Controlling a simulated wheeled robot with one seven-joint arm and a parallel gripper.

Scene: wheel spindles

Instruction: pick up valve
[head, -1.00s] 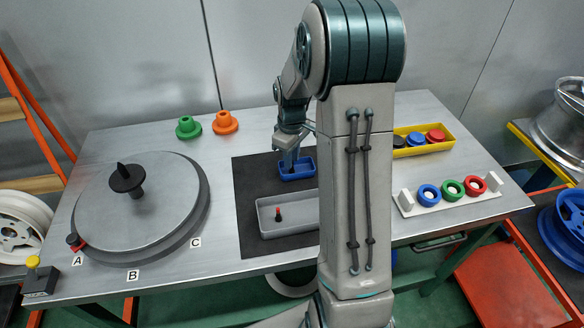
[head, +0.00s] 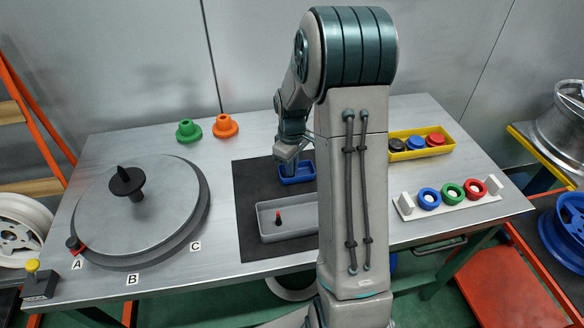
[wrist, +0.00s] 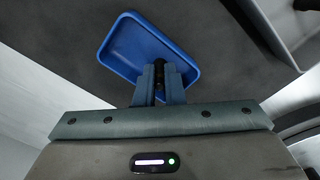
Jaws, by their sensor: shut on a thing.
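My gripper (wrist: 160,76) is shut on a small black valve (wrist: 158,66), seen between the two fingers in the wrist view. The fingers are over the blue tray (wrist: 112,52), near its rim; most of the valve is hidden by them. In the head view my gripper (head: 289,167) reaches down into the blue tray (head: 298,180). I cannot tell whether the valve touches the tray's floor.
The grey tray (head: 262,222) lies in front of the blue one on a dark mat (head: 247,185). A yellow bin (head: 447,147) and a white ring rack (head: 410,213) stand right. A large disc (head: 160,215) with a black knob is left. Green and orange hubs (head: 225,126) stand behind.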

